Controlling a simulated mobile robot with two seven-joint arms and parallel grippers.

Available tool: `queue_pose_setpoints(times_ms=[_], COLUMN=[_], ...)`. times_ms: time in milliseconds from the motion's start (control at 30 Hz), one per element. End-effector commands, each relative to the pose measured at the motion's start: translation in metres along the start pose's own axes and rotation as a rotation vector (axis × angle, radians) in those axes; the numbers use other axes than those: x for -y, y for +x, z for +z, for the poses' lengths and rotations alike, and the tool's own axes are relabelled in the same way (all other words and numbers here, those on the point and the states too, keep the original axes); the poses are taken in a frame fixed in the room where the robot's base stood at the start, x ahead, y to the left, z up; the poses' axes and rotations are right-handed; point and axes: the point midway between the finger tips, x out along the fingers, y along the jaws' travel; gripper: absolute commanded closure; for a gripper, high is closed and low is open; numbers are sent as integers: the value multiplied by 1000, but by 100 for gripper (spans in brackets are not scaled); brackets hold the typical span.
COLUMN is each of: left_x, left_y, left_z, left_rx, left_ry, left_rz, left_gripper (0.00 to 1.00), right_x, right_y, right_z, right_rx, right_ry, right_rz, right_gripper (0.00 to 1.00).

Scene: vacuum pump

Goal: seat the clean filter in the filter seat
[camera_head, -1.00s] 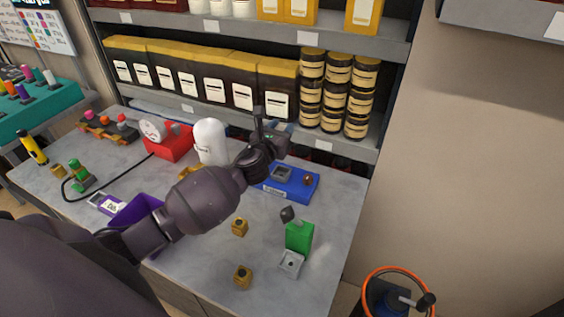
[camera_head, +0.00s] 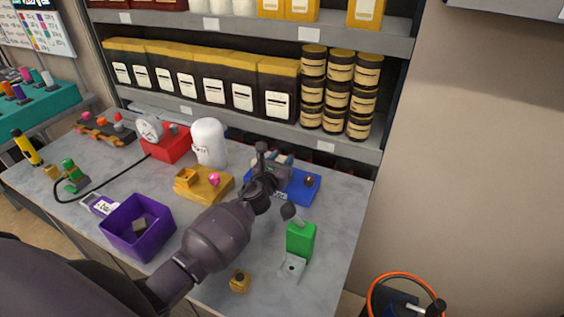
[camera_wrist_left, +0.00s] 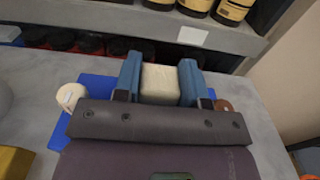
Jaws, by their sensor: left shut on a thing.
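In the left wrist view, a cream block (camera_wrist_left: 160,82), which looks like the clean filter, sits between the two blue fingers of my left gripper (camera_wrist_left: 160,70). The fingers are shut on its sides. In the head view my left gripper (camera_head: 274,168) is over the blue base (camera_head: 306,188) at the back right of the table. A grey, square, seat-like part on that base is hidden behind the gripper. I cannot tell whether the block touches the seat. The blue base also shows beneath the gripper in the wrist view (camera_wrist_left: 92,88). My right gripper is not in view.
Close by are a yellow fixture (camera_head: 208,186) with a pink knob, a white canister (camera_head: 209,142) and a green box (camera_head: 300,240). A purple bin (camera_head: 165,214) holds a dark piece. A yellow block (camera_head: 239,281) lies in front. Shelves stand behind.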

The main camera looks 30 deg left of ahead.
Motion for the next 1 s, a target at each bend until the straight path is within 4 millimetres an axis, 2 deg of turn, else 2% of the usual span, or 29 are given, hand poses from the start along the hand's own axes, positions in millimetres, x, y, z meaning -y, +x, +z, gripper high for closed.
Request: queue_pose_setpoints(times_ms=[267,300,467,700,867,1000], left_x=[0,0,0,0,0,0], left_y=[0,0,0,0,0,-20], left_z=[-2,-2,-1,-1,4,2], left_rx=[1,1,1,1,1,0], left_ry=[1,1,0,0,-1,1], left_rz=[0,0,0,0,0,-1], left_gripper=[86,61,37,37,37,37], right_x=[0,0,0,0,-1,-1], right_y=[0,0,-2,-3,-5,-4], right_z=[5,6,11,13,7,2], right_rx=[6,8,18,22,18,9], right_ry=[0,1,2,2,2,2], right_rz=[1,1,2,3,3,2], right_gripper=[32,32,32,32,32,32])
